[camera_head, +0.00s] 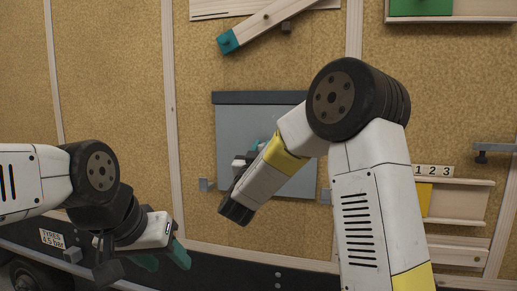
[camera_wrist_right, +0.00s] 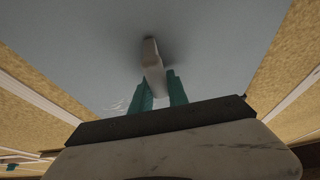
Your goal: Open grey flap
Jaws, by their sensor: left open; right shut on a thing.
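The grey flap (camera_head: 235,125) hangs on the tan wall in the middle of the head view, with a dark strip (camera_head: 260,97) along its top edge. It looks about flat against the wall; I cannot tell whether there is a small gap. It fills much of the right wrist view (camera_wrist_right: 215,50). A pale handle (camera_wrist_right: 152,54) sticks out from it. My right gripper (camera_wrist_right: 159,84) is shut on this handle with its teal fingers; in the head view my right arm partly hides it. My left gripper (camera_head: 165,258) is open and empty, low on the left.
Small grey brackets sit by the flap's lower left (camera_head: 207,185) and lower right (camera_head: 325,196). A wooden bar with a teal end (camera_head: 229,41) slants above. A numbered wooden rack (camera_head: 455,200) and a grey latch (camera_head: 490,149) are at right. A dark ledge (camera_head: 225,262) runs below.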

